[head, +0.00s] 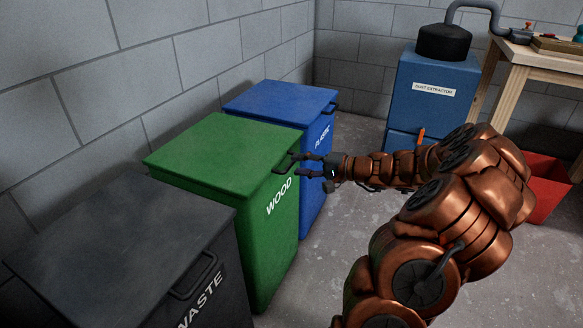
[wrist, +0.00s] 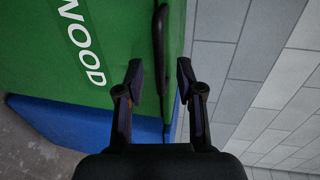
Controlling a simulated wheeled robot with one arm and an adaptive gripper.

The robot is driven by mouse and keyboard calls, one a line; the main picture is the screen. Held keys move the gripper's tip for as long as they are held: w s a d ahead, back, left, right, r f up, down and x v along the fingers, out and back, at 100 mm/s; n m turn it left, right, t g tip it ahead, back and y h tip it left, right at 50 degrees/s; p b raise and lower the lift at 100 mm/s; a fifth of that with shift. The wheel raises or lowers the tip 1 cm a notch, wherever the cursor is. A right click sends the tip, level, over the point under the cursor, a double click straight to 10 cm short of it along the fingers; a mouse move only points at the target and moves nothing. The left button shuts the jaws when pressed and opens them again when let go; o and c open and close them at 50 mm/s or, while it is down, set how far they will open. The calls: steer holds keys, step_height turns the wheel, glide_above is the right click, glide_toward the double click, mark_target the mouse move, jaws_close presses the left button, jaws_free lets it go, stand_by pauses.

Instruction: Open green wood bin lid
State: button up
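The green bin (head: 268,245) marked WOOD stands in the middle of a row of bins, and its flat green lid (head: 225,148) is down. A dark bar handle (head: 283,163) sits at the lid's front edge. My gripper (head: 296,166) is at this handle, reaching in from the right. In the wrist view the gripper (wrist: 159,76) is open, with one finger on each side of the handle (wrist: 161,48). The near end of the handle lies between the fingers in the picture, with gaps showing. Whether either finger touches it, I cannot tell.
A blue PLASTIC bin (head: 317,185) stands close behind the green one, and a dark WASTE bin (head: 130,250) stands in front. A block wall (head: 160,60) runs behind them. A blue dust extractor (head: 430,100), workbench (head: 545,57) and red container (head: 548,190) are at the right.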

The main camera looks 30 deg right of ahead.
mark_target(291, 164)
steer(key=shift+b+x, duration=0.35)
steer(key=shift+x, duration=1.45)
steer(key=shift+c, duration=0.3)
jaws_close()
